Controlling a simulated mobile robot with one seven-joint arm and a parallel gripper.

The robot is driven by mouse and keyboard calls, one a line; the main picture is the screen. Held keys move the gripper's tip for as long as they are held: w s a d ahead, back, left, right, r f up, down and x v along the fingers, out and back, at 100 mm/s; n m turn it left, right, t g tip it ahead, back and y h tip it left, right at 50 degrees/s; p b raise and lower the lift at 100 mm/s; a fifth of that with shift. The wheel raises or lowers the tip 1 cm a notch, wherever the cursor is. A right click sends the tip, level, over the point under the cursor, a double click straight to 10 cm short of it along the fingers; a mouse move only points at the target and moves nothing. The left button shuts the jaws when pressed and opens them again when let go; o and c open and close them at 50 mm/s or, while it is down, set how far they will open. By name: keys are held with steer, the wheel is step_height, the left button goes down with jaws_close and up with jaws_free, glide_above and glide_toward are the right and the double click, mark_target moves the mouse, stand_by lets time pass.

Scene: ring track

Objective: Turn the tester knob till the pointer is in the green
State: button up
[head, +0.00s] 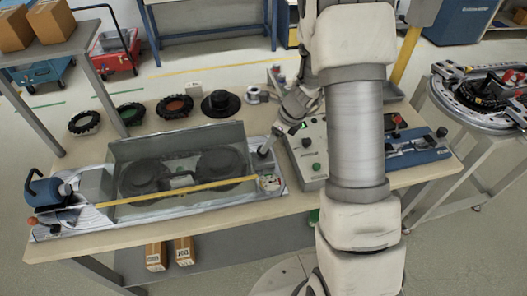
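The tester looks to be the grey sloped box (311,178) on the bench, partly behind my arm. Its top face carries a small green-lit window (303,126), a dark red knob (306,142) and a green knob or button (316,167). I cannot make out a pointer or a scale at this size. My gripper (277,131) appears to hang at the upper left edge of the box, small and partly hidden by my arm. I cannot tell whether it is open or shut, or whether it touches anything.
A long fixture with a clear cover (125,150) and a yellow bar (180,192) fills the bench's left side. Black rings (84,122) and a black flanged part (220,103) lie behind it. A blue device (415,156) stands right of my arm. A round track (490,88) is far right.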

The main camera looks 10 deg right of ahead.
steer(key=x, duration=0.7)
steer(key=shift+a+f+b, duration=0.1)
steer(key=shift+b, duration=0.3)
jaws_close()
